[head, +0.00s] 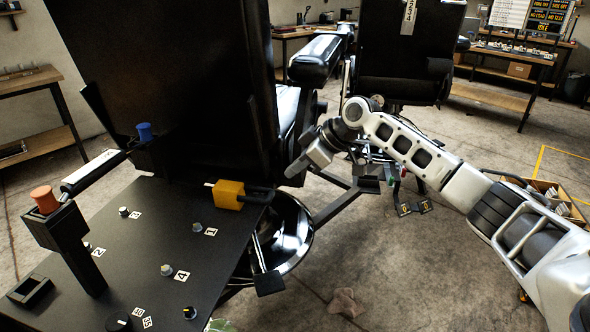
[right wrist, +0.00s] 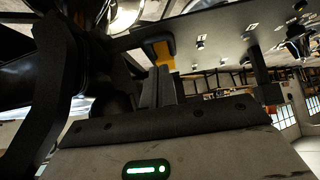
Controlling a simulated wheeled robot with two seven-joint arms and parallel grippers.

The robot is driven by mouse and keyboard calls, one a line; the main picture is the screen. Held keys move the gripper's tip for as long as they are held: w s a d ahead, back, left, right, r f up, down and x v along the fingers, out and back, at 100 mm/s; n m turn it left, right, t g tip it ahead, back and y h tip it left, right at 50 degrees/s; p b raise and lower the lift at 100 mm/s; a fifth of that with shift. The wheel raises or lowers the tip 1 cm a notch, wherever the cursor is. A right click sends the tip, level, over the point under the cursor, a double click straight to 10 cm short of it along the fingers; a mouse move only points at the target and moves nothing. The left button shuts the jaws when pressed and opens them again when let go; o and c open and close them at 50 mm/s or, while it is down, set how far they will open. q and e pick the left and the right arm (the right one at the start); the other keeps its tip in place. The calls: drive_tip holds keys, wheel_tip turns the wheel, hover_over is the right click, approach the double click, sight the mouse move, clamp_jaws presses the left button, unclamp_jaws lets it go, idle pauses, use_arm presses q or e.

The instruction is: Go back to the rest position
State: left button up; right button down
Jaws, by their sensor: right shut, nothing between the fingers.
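My right gripper (head: 298,170) is shut and empty. In the head view it is at the middle of the picture, in front of the large black chair back (head: 165,80) and apart from the yellow block (head: 228,194) on the black panel's edge. In the right wrist view its dark fingers (right wrist: 162,88) lie together, and the yellow block (right wrist: 164,52) shows beyond them. My right arm comes in from the right side. My left gripper is in neither view.
A second black chair (head: 405,60) stands behind my arm. Workbenches (head: 510,60) line the back. Open floor (head: 400,270) lies below my arm.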

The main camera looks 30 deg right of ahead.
drive_tip(key=s+a+f+m, duration=0.1)
drive_tip(key=s+a+f, duration=0.25)
drive_tip(key=f, duration=0.35)
drive_tip(key=s+a+f+t, duration=0.1)
drive_tip(key=s+a+f, duration=0.2)
drive_tip(key=a+f, duration=0.3)
drive_tip(key=s+a+f+m, duration=0.1)
drive_tip(key=s+a+f, duration=0.3)
drive_tip(key=f, duration=0.4)
drive_tip(key=s+a+f+m+t+h, duration=0.1)
drive_tip(key=s+f+m, duration=0.1)
drive_tip(key=s, duration=0.7)
drive_tip(key=s+a+f+m+t+h, duration=0.1)
drive_tip(key=s+f+m+t+h, duration=0.1)
drive_tip(key=s, duration=0.7)
drive_tip(key=shift+s+f+m, duration=0.3)
drive_tip(key=shift+s+f, duration=0.1)
drive_tip(key=shift+f, duration=0.05)
